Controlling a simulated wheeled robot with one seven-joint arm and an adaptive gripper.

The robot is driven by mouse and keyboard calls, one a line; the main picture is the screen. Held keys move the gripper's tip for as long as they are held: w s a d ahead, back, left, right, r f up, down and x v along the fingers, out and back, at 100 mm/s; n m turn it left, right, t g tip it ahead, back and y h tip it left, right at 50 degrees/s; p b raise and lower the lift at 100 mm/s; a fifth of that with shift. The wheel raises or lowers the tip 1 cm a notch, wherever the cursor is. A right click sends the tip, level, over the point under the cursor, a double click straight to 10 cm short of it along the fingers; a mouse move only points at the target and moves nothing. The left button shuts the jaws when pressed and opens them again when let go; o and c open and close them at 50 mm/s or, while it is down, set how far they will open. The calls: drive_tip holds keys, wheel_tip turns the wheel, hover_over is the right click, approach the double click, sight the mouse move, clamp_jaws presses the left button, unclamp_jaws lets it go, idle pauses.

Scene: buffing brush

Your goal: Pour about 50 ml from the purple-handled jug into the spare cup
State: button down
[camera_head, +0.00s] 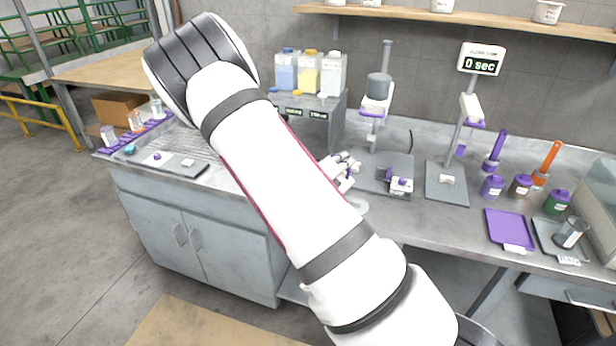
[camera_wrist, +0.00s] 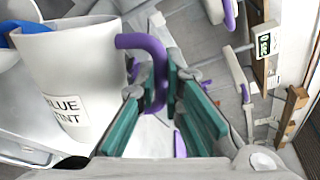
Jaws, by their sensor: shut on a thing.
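The jug (camera_wrist: 75,75) is white, reads "BLUE TINT" and fills the left of the wrist view. Its purple handle (camera_wrist: 158,65) is between the teal-padded fingers of my gripper (camera_wrist: 160,95), which is shut on it. Something blue shows at the jug's rim; I cannot tell whether it is liquid. In the head view my gripper (camera_head: 343,170) shows past my arm above the bench, and my arm hides most of the jug. I cannot tell its tilt. A clear cup (camera_head: 571,232) stands at the right; I cannot tell whether it is the spare cup.
Small cups (camera_head: 135,121) stand in a row at the bench's left end. A stand with a grey cylinder (camera_head: 379,87) and a timer stand (camera_head: 482,62) rise behind my gripper.

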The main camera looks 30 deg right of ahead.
sight(349, 176)
drive_tip(key=shift+w+r, duration=0.15)
drive_tip(key=shift+r, duration=0.05)
idle(0.5)
drive_tip(key=shift+s, duration=0.2)
drive_tip(key=s+f+m+p, duration=0.2)
drive_tip(key=p, duration=0.1)
drive_tip(key=shift+s+d+f+t+p, duration=0.25)
drive_tip(key=shift+d+f+t+p, duration=0.05)
drive_tip(key=shift+d+f+t, duration=0.1)
drive_tip(key=shift+w+a+f+m, duration=0.1)
drive_tip(key=shift+w+f+m, duration=0.15)
drive_tip(key=shift+m, duration=0.15)
drive_tip(key=shift+s+f, duration=0.1)
drive_tip(key=shift+f, duration=0.15)
drive_tip(key=shift+s+d+f+m+p, duration=0.2)
drive_tip(key=shift+s+f+m+p, duration=0.25)
drive_tip(key=shift+m+p, duration=0.25)
drive_tip(key=shift+s+d+f+m+t+p, duration=0.1)
drive_tip(key=shift+s+f+m+t+p, duration=0.15)
drive_tip(key=shift+f+m+p, duration=0.3)
drive_tip(key=shift+f, duration=0.1)
